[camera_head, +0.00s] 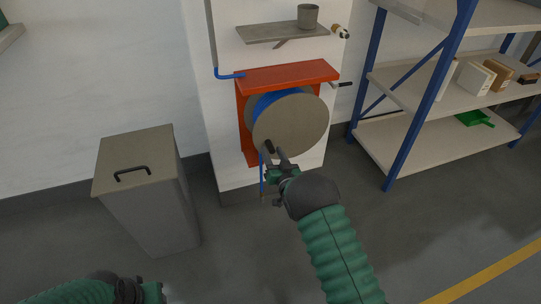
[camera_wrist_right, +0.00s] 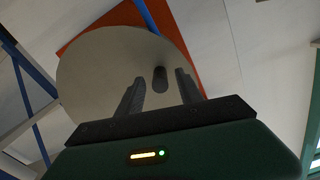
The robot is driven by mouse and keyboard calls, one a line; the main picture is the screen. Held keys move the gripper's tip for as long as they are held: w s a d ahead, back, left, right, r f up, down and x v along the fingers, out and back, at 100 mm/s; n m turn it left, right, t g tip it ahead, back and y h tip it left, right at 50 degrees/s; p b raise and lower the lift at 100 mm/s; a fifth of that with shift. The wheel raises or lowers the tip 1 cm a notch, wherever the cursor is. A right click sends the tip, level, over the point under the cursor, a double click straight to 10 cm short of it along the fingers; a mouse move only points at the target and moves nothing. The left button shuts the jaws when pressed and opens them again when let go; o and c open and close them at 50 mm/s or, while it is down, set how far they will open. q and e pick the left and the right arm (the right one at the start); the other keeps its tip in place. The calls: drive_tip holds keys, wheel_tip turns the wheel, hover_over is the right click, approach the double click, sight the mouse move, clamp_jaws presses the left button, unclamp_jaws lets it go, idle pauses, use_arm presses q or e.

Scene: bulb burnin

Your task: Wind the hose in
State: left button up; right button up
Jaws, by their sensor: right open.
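The hose reel has a round beige disc (camera_head: 295,122) in a red bracket (camera_head: 290,76) on the wall, with blue hose (camera_head: 262,102) wound behind the disc. A short blue end (camera_head: 262,172) hangs below it. A dark crank handle (camera_wrist_right: 160,77) sticks out of the disc. My right gripper (camera_head: 275,152) is open at the disc's lower front; in the right wrist view its fingers (camera_wrist_right: 160,92) stand either side of the handle, with gaps. My left gripper (camera_head: 150,291) is at the bottom edge, mostly cut off, its jaws unclear.
A grey bin (camera_head: 150,205) with a lidded top stands at the left. A small shelf (camera_head: 283,32) with a grey pot (camera_head: 308,16) is above the reel. Blue-framed shelving (camera_head: 405,120) with boxes stands right. Floor between bin and shelving is clear.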

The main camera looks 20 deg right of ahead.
drive_tip(key=shift+w, duration=1.2)
clamp_jaws()
idle(0.5)
